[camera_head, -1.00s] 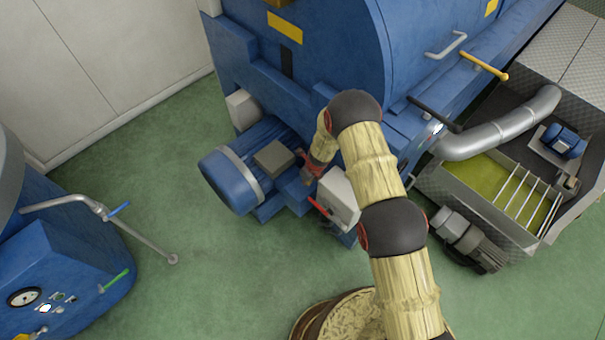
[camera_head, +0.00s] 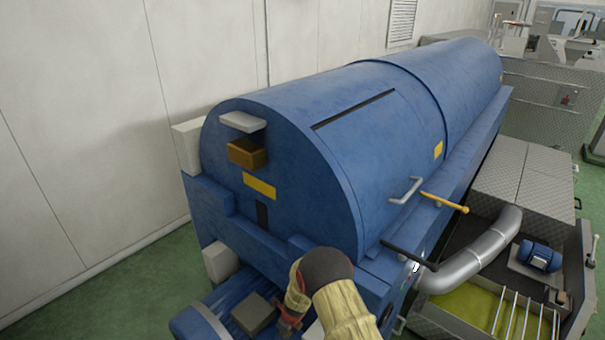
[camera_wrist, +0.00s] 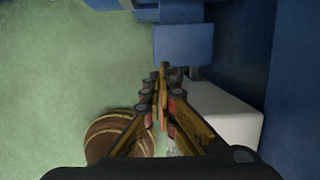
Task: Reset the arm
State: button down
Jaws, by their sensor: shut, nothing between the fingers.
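My arm comes in at the bottom of the head view, with a dark joint and cream covering. My gripper (camera_head: 288,322) shows only in part there, low beside the blue motor (camera_head: 200,318) of the large blue machine (camera_head: 330,150). In the wrist view my gripper (camera_wrist: 163,82) points away from the camera. Its fingers are together with nothing between them. A blue block (camera_wrist: 183,45) and a white box (camera_wrist: 228,112) lie beyond and to the right of the fingers. I cannot tell the exact gap to them.
A yellow lever (camera_head: 443,201) and a black lever (camera_head: 402,254) stick out from the machine's right side. A silver pipe (camera_head: 478,258) runs down to a metal trough (camera_head: 455,318) of green-yellow liquid. Green floor (camera_head: 125,290) lies open at the left, before the pale wall (camera_head: 90,130).

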jog(key=s+d+r+n+g, duration=0.2)
jog(key=s+d+n+g, duration=0.15)
jog(key=s+n, duration=0.75)
jog(key=s+d+r+n+b, duration=0.2)
jog(key=s+d+r+n, duration=0.15)
jog(key=r, duration=0.45)
jog(key=s+d+r+n+h+b, duration=0.1)
jog(key=s+d+r+n+b, duration=0.25)
jog(key=r, duration=0.55)
jog(key=s+d+r+n+b, duration=0.1)
jog(key=s+d+r+n, duration=0.1)
jog(key=d+r+n, duration=0.35)
jog(key=s+d+r+n+t+h+b, duration=0.1)
jog(key=s+d+r+n+t+b, duration=0.1)
jog(key=s+d+r+t+b, duration=0.5)
jog(key=s+d+r+b, duration=0.5)
jog(key=s+r, duration=0.2)
jog(key=r, duration=0.2)
jog(key=shift+s+d+b, duration=0.3)
jog(key=shift+s+d, duration=0.05)
